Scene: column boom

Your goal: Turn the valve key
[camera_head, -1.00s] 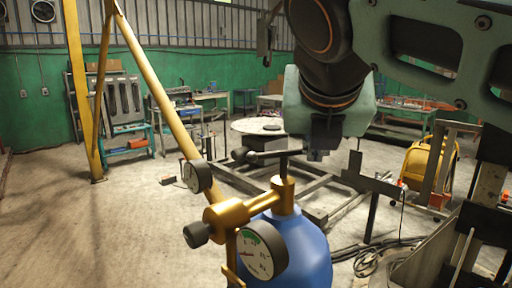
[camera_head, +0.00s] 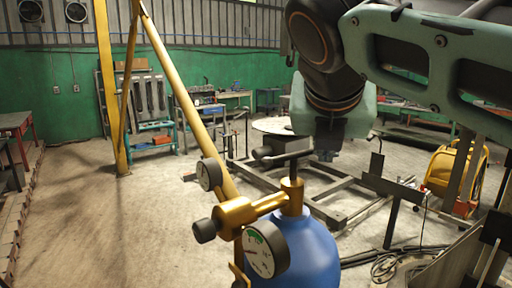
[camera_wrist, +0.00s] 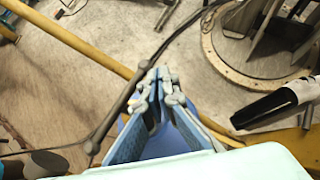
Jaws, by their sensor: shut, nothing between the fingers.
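The valve key (camera_head: 285,149) is a dark T-shaped bar with a rounded end, standing on the brass valve (camera_head: 291,192) of a blue gas cylinder (camera_head: 308,250). My gripper (camera_head: 326,155) hangs just right of the key's handle in the head view, pointing down. In the wrist view my gripper (camera_wrist: 162,76) is shut with nothing between its fingers, above the blue cylinder (camera_wrist: 168,140). A dark bar (camera_wrist: 118,108), apparently the key's handle, lies left of the fingers. I cannot tell whether they touch it. The key's lower end is partly hidden by the valve.
Two round gauges, front (camera_head: 265,249) and rear (camera_head: 209,174), and a dark knob (camera_head: 205,230) stick out from the valve. A yellow slanted post (camera_head: 175,75) stands behind. A low metal frame (camera_head: 345,213) and cables (camera_head: 385,266) lie at the right. The left floor is open.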

